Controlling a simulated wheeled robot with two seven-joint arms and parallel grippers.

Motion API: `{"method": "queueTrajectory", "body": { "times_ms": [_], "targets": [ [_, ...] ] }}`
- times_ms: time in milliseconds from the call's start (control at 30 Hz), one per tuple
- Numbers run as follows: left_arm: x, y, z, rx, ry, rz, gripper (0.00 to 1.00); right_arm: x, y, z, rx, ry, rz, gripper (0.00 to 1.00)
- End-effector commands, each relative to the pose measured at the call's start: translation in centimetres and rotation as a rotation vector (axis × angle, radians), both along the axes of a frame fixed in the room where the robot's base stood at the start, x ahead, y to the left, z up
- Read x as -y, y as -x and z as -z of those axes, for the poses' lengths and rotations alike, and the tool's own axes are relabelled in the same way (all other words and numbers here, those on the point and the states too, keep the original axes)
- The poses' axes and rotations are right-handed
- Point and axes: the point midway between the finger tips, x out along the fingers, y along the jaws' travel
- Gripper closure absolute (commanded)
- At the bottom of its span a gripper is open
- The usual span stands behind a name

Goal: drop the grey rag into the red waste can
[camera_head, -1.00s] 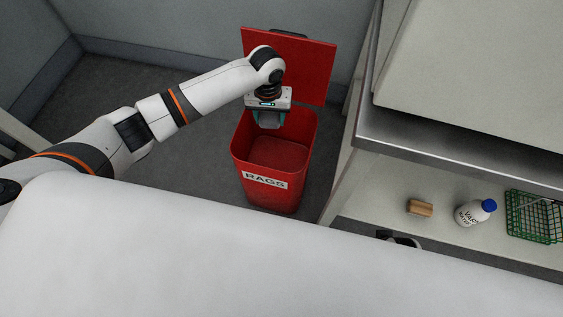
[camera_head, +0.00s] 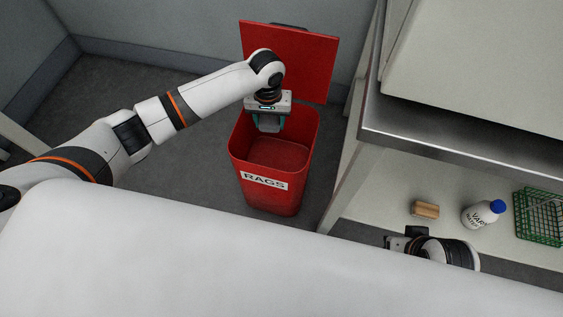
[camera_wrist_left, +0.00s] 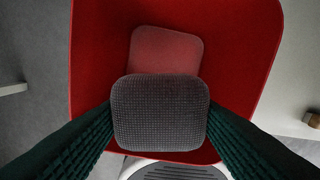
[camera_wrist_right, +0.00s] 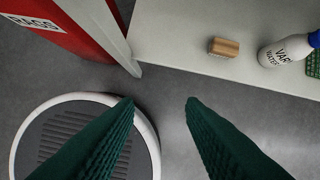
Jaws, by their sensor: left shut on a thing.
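The red waste can (camera_head: 267,188) stands on the floor with its lid (camera_head: 290,62) up and a label reading RAGS on its front. My left gripper (camera_head: 269,124) is over the can's opening, pointing down. It is shut on the grey rag (camera_wrist_left: 160,112), a folded, textured pad held between the green fingers. In the left wrist view the can's red walls and floor show around and below the rag. My right gripper (camera_wrist_right: 160,103) is open, with nothing between its fingers; in the head view it is partly hidden near the bench's lower shelf.
A metal-edged bench (camera_head: 470,150) stands right of the can. Grey floor (camera_head: 120,85) is clear left of the can.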

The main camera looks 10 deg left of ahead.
Motion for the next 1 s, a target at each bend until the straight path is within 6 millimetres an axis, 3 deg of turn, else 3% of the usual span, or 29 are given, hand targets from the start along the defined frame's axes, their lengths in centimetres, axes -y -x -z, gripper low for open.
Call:
{"method": "queueTrajectory", "body": {
  "times_ms": [367, 400, 533, 900, 1000],
  "targets": [
    [0.0, 0.0, 0.1, 0.001, 0.000, 0.000, 0.68, 0.0, 0.2, -0.5, 0.002, 0.001, 0.000, 0.64],
    [0.0, 0.0, 0.1, 0.001, 0.000, 0.000, 0.41, 0.0, 0.2, -0.5, 0.002, 0.001, 0.000, 0.64],
    [0.0, 0.0, 0.1, 0.001, 0.000, 0.000, 0.21, 0.0, 0.2, -0.5, 0.001, 0.001, 0.000, 0.64],
    [0.0, 0.0, -0.5, 0.001, 0.000, 0.000, 0.21, 0.0, 0.1, -0.7, 0.006, 0.000, 0.000, 0.64],
    [0.0, -0.1, -1.9, 0.002, 0.001, 0.001, 0.21, -0.1, -0.5, 1.1, -0.009, 0.001, 0.000, 0.64]
  ]
}}
